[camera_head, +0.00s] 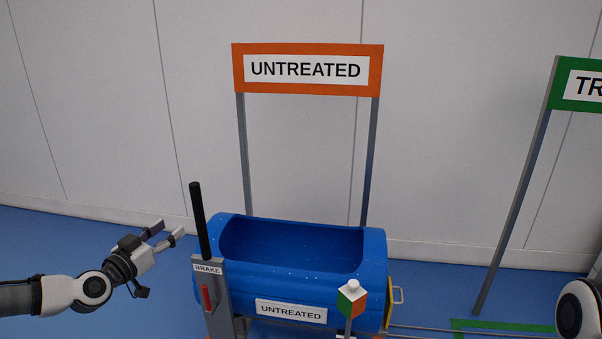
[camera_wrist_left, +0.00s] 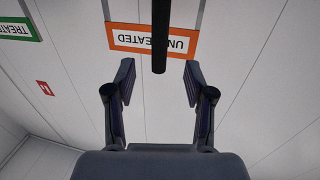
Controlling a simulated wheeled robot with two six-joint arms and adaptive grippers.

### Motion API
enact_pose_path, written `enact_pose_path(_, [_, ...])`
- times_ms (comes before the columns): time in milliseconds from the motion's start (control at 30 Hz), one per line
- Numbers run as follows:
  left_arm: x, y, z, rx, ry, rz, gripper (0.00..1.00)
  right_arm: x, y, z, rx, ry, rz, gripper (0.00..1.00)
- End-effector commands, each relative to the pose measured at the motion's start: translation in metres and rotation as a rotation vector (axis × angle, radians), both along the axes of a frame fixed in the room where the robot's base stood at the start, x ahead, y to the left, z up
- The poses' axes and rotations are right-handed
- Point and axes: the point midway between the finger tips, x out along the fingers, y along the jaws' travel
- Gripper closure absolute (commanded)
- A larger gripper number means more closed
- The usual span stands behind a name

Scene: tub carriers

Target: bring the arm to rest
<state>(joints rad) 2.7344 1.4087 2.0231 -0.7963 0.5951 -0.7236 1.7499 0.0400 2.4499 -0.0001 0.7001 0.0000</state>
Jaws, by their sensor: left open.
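My left gripper (camera_head: 168,235) reaches in from the left in the head view, its fingers apart and empty. It points toward the black brake lever (camera_head: 200,222), which stands upright on a grey post marked BRAKE at the left end of the blue tub. In the left wrist view, the open fingers (camera_wrist_left: 158,85) show with the black lever (camera_wrist_left: 160,35) hanging into the picture between and beyond them. A gap shows between gripper and lever in the head view. Of my right arm only a rounded white and black joint shows at the right edge; its gripper is out of view.
The blue tub (camera_head: 290,278), labelled UNTREATED, stands below an orange UNTREATED sign (camera_head: 308,70). A small red, green and white block (camera_head: 352,300) stands on a post before it. A green sign (camera_head: 580,85) is at right. Blue floor (camera_head: 50,245) is clear at left.

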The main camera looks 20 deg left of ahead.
Motion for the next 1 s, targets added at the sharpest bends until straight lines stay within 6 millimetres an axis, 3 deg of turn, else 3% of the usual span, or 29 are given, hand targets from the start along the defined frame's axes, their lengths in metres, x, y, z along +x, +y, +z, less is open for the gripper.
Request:
enact_pose_path(133, [-0.003, -0.001, -0.017, 0.01, 0.041, -0.004, 0.46, 0.0, 0.0, 0.001, 0.0, 0.0, 0.0, 0.6])
enact_pose_path(233, [-0.005, -0.016, -0.048, 0.1, 0.149, -0.054, 0.46, 0.0, 0.0, 0.004, 0.0, 0.0, 0.0, 0.6])
enact_pose_path(367, [-0.017, -0.072, -0.111, 0.254, 0.367, -0.207, 0.46, 0.0, 0.0, 0.008, 0.0, 0.0, 0.0, 0.6])
enact_pose_path(433, [-0.036, -0.11, -0.153, 0.306, 0.512, -0.297, 0.46, 0.0, 0.0, 0.01, 0.0, 0.0, 0.0, 0.6])
enact_pose_path(567, [-0.095, -0.177, -0.23, 0.33, 0.801, -0.424, 0.46, 0.0, 0.0, 0.014, 0.0, 0.0, 0.0, 0.6])
enact_pose_path(700, [-0.177, -0.228, -0.291, 0.311, 1.097, -0.474, 0.46, 0.0, 0.0, 0.016, 0.0, 0.0, 0.0, 0.6])
enact_pose_path(867, [-0.264, -0.257, -0.324, 0.281, 1.37, -0.42, 0.46, 0.0, 0.0, 0.018, 0.0, 0.0, 0.0, 0.6])
enact_pose_path(900, [-0.284, -0.261, -0.328, 0.271, 1.431, -0.384, 0.46, 0.0, 0.0, 0.019, 0.0, 0.0, 0.0, 0.6])
enact_pose_path(1000, [-0.319, -0.259, -0.324, 0.21, 1.547, -0.201, 0.46, 0.0, 0.0, 0.019, 0.0, 0.0, 0.0, 0.6])
